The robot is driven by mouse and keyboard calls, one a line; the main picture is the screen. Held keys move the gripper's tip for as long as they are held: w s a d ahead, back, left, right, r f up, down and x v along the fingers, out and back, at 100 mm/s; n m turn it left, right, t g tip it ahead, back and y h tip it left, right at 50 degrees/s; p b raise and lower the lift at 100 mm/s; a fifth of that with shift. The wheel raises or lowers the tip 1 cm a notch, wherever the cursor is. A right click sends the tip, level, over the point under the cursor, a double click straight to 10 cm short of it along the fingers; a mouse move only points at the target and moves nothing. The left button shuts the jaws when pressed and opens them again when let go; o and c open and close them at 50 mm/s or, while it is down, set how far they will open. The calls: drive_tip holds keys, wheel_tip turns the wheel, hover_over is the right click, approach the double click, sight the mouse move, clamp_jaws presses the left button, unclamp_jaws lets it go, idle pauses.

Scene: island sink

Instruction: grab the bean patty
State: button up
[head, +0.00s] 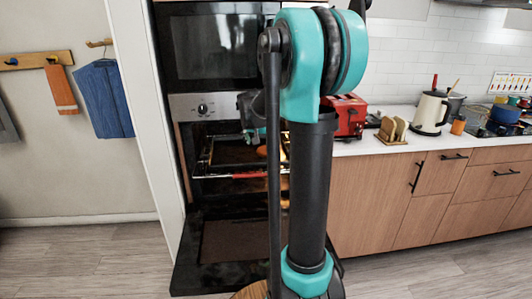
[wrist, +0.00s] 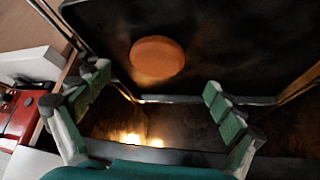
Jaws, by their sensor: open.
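The bean patty (wrist: 157,59) is a round, orange-brown disc in the wrist view. It lies on a dark tray (wrist: 225,55) inside the oven. My gripper (wrist: 152,85) is open, with its two green-padded fingers spread apart at left and right. The patty shows beyond the fingertips, between them in the picture, and nothing is held. In the head view my gripper (head: 250,135) is small and partly hidden at the oven opening, behind my arm.
The oven door (head: 230,245) hangs open and low. A rack (head: 215,160) shows in the oven. The counter at right holds a red toaster (head: 345,117), a wooden rack (head: 392,129) and a white kettle (head: 430,112). The floor at left is clear.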

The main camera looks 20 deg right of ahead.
sight(266, 150)
drive_tip(key=x, duration=0.5)
drive_tip(key=shift+s+d, duration=0.1)
drive_tip(key=shift+d, duration=0.1)
drive_tip(key=c, duration=1.3)
drive_tip(key=shift+r, duration=0.1)
